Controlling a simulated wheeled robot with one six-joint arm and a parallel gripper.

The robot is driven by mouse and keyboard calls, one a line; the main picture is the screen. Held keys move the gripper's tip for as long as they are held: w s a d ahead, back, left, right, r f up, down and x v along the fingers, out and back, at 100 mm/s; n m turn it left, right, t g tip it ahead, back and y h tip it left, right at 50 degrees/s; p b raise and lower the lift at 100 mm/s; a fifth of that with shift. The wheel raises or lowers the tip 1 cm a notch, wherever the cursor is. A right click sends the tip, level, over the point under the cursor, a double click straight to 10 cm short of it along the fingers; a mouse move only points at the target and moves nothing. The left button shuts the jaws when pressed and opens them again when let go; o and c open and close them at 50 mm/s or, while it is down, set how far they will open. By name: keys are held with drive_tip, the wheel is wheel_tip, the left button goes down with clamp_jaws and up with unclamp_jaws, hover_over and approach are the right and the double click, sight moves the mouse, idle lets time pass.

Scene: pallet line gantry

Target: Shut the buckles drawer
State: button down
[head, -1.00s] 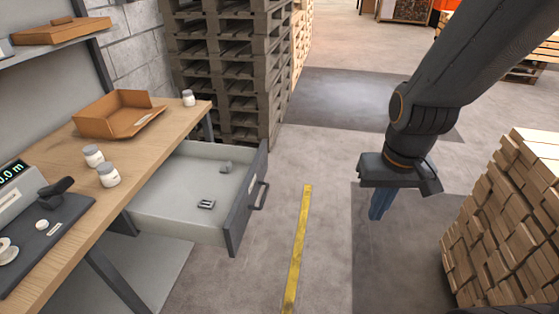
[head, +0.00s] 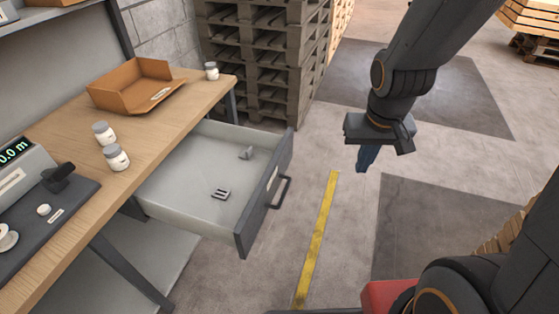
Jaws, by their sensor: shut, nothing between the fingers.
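The drawer (head: 205,206) under the wooden bench is pulled well out. Its dark front (head: 264,195) faces right and carries a bar handle (head: 279,192) and a pale label. Two small grey metal pieces, which look like buckles, lie inside: one near the middle (head: 220,194) and one toward the back (head: 246,153). My gripper (head: 366,160) is shut and empty, pointing down to the right of the drawer. It is clear of the handle, with open floor showing between them.
The bench (head: 75,215) holds a cardboard tray (head: 133,88), several white jars (head: 116,157) and a scale (head: 45,200). Stacked pallets (head: 265,65) stand behind the drawer. The floor with a yellow line (head: 318,235) is free right of the drawer.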

drive_tip(key=w+a+f+m+t+y+b, duration=0.1)
drive_tip(key=w+a+f+t+b, duration=0.1)
drive_tip(key=w+f, duration=0.8)
drive_tip(key=m+t+y, duration=0.1)
drive_tip(key=t+y, duration=0.1)
drive_tip(key=y, duration=0.1)
approach(282, 167)
drive_tip(key=shift+x, duration=2)
drive_tip(key=shift+p, duration=0.4)
drive_tip(key=shift+w, duration=0.1)
